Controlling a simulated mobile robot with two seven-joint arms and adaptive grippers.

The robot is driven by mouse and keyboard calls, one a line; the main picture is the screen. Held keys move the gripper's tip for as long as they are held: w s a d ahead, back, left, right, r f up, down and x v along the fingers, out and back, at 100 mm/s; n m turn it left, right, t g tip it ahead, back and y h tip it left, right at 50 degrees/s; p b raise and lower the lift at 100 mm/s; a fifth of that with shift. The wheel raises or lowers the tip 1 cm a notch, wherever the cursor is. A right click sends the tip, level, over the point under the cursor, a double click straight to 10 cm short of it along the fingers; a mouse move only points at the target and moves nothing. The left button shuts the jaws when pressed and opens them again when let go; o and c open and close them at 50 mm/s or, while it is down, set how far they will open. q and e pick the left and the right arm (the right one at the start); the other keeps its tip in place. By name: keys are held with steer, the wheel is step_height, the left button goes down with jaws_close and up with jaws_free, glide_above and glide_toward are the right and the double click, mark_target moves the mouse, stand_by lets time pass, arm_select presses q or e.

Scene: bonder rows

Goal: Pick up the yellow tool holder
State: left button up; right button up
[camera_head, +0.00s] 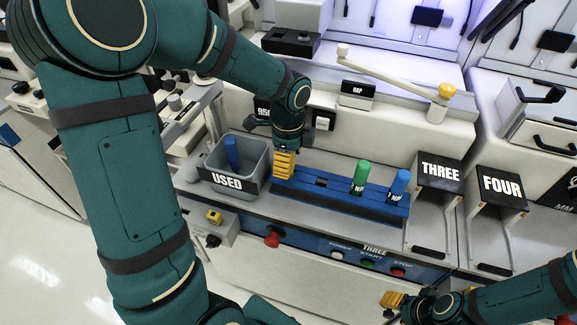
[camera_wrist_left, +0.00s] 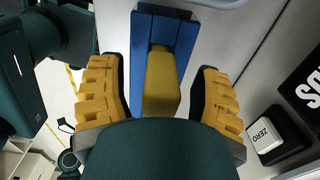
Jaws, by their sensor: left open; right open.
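The yellow tool holder (camera_wrist_left: 161,82) stands at one end of the blue rack (camera_wrist_left: 141,45) in the left wrist view. My left gripper (camera_wrist_left: 158,95) is open, with one ribbed yellow finger on each side of the holder and a visible gap on both sides. In the head view my left gripper (camera_head: 284,165) is over the left end of the blue rack (camera_head: 325,196), and I cannot tell the holder apart from the yellow fingers there. My right gripper (camera_head: 393,300) is open and empty at the bottom, in front of the machine.
A green holder (camera_head: 361,177) and a blue holder (camera_head: 399,186) stand in the rack's right part. A grey bin marked USED (camera_head: 228,182) with a blue holder (camera_head: 232,153) is left of the rack. Stands marked THREE (camera_head: 440,171) and FOUR (camera_head: 501,185) are on the right.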

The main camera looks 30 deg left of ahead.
arm_select(q)
step_height(320, 180, down, 2)
steer(key=shift+f, duration=0.1)
jaws_close()
stand_by(0.4)
step_height(320, 180, up, 10)
steer(key=p, duration=0.2)
steer(key=shift+p, duration=0.3)
